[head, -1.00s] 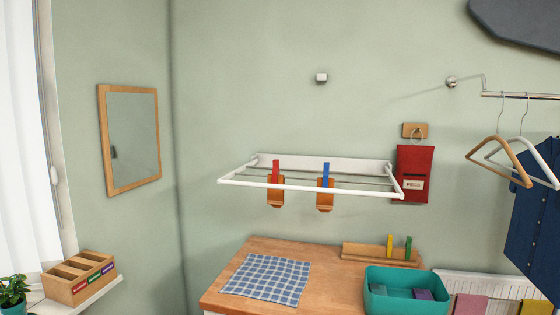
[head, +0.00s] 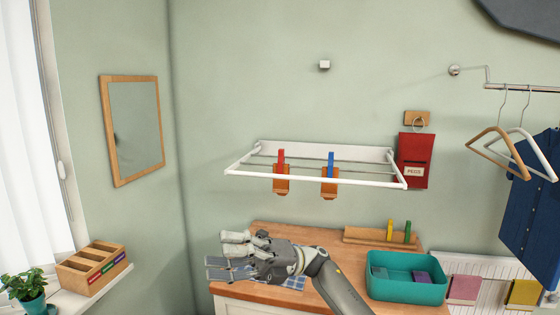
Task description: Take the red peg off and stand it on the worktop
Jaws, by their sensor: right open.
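The wooden worktop (head: 330,238) is below the rack. My right gripper (head: 228,244) is open and appears empty, over the blue checked cloth (head: 290,282) at the left of the worktop. It is below and left of the red peg, well apart from it. The gripper hides much of the cloth. My left gripper is not in view.
A wooden rail (head: 360,236) with a yellow and a green peg stands at the worktop's back. A teal bin (head: 405,290) is at its right. A red pouch (head: 415,150) hangs near the rack's right end.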

